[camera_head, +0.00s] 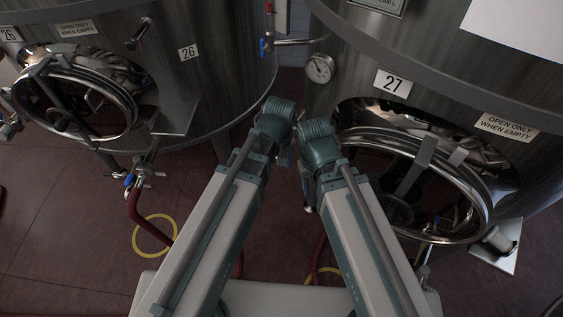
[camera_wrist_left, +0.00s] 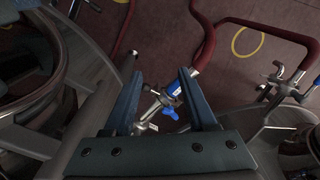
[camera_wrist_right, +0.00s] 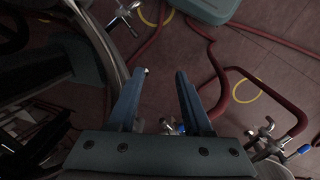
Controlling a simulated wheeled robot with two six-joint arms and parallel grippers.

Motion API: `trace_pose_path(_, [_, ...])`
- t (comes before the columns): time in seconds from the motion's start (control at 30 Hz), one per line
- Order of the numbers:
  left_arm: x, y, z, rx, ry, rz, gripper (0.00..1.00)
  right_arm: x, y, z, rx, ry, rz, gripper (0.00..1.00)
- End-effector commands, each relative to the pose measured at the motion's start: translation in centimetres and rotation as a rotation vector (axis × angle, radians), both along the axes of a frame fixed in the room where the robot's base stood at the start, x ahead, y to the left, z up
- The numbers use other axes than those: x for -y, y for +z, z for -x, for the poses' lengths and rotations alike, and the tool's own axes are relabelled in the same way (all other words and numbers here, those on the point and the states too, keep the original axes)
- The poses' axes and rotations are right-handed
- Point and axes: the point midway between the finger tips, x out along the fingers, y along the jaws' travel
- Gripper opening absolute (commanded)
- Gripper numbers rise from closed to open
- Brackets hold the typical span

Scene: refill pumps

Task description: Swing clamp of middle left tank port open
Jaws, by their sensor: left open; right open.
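A metal port with a blue-handled valve (camera_wrist_left: 172,94) shows between the fingers of my left gripper (camera_wrist_left: 160,88) in the left wrist view, below and apart from them. I cannot make out its clamp or tell whether it is open. Another port with metal fittings (camera_wrist_left: 284,84) shows at the right there. In the head view, a port with a blue handle (camera_head: 131,181) and red hose hangs under tank 26. My left gripper (camera_head: 284,152) is open and empty between the tanks. My right gripper (camera_head: 307,190) is open and empty beside it; its view also shows a blue-handled port (camera_wrist_right: 268,138).
Tank 26 (camera_head: 222,50) stands left and tank 27 (camera_head: 350,95) right, with round open hatches (camera_head: 72,100). Red hoses (camera_wrist_right: 215,70) and a yellow ring (camera_head: 154,236) lie on the dark red floor. A blue-handled tap (camera_head: 266,46) sits between the tanks.

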Motion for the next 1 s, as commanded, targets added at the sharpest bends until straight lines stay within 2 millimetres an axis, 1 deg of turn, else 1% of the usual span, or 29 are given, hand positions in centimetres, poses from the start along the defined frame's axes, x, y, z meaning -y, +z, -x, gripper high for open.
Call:
trace_pose_path(0.03, [0.1,-0.5,-1.1,0.009,0.053,0.011,0.57,0.0,-0.5,0.0,0.0,0.0,0.0,0.5])
trace_pose_path(0.17, [0.3,-1.3,-3.3,0.032,0.216,0.046,0.57,0.0,-1.3,0.0,0.0,0.0,0.0,0.5])
trace_pose_path(0.4, [0.5,-2.8,-8.4,0.071,0.586,0.134,0.57,0.0,-3.0,0.0,0.0,0.0,0.0,0.5])
trace_pose_path(0.5, [0.4,-3.2,-10.1,0.079,0.719,0.168,0.57,0.0,-3.5,0.0,0.0,-0.001,0.0,0.5])
trace_pose_path(0.6, [0.4,-3.3,-10.9,0.083,0.796,0.189,0.57,0.0,-3.7,0.0,0.0,-0.001,0.0,0.5])
trace_pose_path(0.7, [0.4,-3.3,-11.1,0.084,0.826,0.196,0.57,0.0,-3.7,0.0,0.0,-0.001,0.0,0.5])
trace_pose_path(0.87, [0.4,-3.4,-11.1,0.085,0.828,0.197,0.57,0.0,-3.8,0.0,0.0,-0.001,0.0,0.5])
trace_pose_path(1.0, [0.4,-3.9,-11.2,0.085,0.827,0.197,0.57,0.0,-4.3,0.0,0.0,-0.001,0.0,0.5])
